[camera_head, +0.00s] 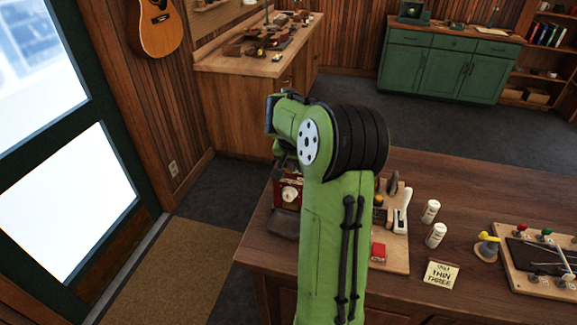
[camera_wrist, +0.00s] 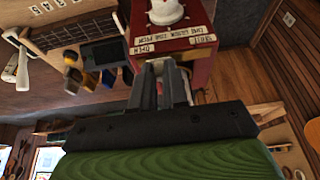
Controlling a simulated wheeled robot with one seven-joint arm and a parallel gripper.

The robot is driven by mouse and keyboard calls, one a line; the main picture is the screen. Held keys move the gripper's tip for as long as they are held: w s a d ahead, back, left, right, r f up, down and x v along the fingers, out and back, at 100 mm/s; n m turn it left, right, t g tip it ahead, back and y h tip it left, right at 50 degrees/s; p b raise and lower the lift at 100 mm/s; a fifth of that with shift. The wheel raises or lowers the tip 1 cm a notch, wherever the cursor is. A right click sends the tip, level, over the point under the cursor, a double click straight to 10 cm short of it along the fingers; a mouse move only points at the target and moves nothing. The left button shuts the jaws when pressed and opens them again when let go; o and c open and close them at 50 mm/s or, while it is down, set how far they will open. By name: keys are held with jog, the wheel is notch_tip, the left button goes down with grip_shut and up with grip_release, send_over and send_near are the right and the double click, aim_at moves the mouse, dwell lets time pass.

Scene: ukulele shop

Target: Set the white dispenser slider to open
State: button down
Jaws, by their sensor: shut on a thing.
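The dispenser is a red box with a white round knob. In the wrist view, which is upside down, the dispenser (camera_wrist: 197,68) fills the top middle and carries printed labels, with OPEN toward the left and SHUT toward the right. My gripper (camera_wrist: 160,70) is right against its labelled face, with the fingers close together on the white slider. The slider is mostly hidden by the fingers, so its exact setting does not show.
On the table (camera_head: 470,206), a wooden board with tools lies right of my arm, with two white bottles (camera_head: 431,211), a note card (camera_head: 441,274) and a yellow-topped item (camera_head: 488,246) beyond. In the wrist view, several dark-handled tools (camera_wrist: 90,75) are left of the dispenser.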

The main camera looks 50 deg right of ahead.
jog(key=c, duration=1.6)
grip_release()
jog(key=shift+s+d, duration=0.1)
jog(key=o, duration=0.5)
jog(key=shift+s+d, duration=0.1)
jog(key=shift+s, duration=0.05)
jog(key=shift+c, duration=0.2)
jog(key=p+v, duration=0.1)
jog(key=v, duration=1.4)
jog(key=shift+a+r, duration=0.2)
jog(key=shift+r, duration=0.2)
